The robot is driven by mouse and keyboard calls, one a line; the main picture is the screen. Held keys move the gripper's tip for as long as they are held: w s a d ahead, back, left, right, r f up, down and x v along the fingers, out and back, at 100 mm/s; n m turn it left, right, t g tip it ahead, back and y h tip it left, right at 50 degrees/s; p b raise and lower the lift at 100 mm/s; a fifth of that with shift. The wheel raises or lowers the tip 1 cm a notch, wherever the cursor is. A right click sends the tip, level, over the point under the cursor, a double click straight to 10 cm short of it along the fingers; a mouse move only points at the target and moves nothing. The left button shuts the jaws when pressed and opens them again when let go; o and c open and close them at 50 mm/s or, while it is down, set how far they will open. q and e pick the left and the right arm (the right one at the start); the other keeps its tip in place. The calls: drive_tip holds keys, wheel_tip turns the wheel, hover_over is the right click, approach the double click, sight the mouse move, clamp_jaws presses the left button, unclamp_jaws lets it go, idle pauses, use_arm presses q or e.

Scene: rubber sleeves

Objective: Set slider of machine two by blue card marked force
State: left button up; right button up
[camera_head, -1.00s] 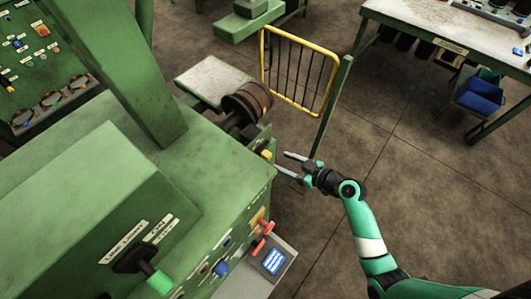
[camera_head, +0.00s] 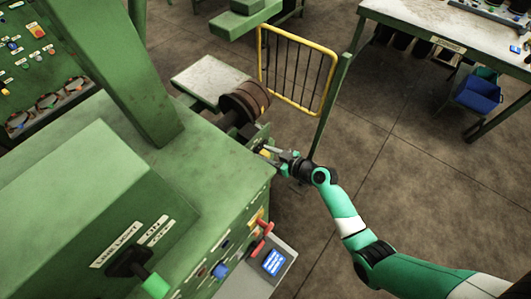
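A green machine (camera_head: 215,168) fills the left and middle. A small yellow knob (camera_head: 264,153), perhaps the slider, sits at its far right edge, below a brown roller. My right gripper (camera_head: 272,154) is at this knob with its fingers close around or beside it. The fingers overlap the knob and machine edge, so I cannot tell if they have closed on it. A blue card (camera_head: 273,262) with white writing lies on a grey plate at the machine's front right; the writing is too small to read. My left gripper is not in view.
A red-handled lever (camera_head: 262,239) and several coloured buttons are on the machine's side. A green-knobbed lever (camera_head: 154,285) is at the front. A yellow guard rail (camera_head: 297,66) stands behind. A workbench with blue bins (camera_head: 478,92) is at the back right. The floor at right is clear.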

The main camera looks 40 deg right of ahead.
clamp_jaws()
idle(0.8)
drive_tip(key=shift+s+a, duration=0.1)
drive_tip(key=shift+a, duration=1)
drive_tip(key=o, duration=0.7)
unclamp_jaws()
drive_tip(key=shift+a, duration=0.1)
drive_tip(key=shift+o, duration=0.7)
drive_tip(key=shift+a, duration=0.1)
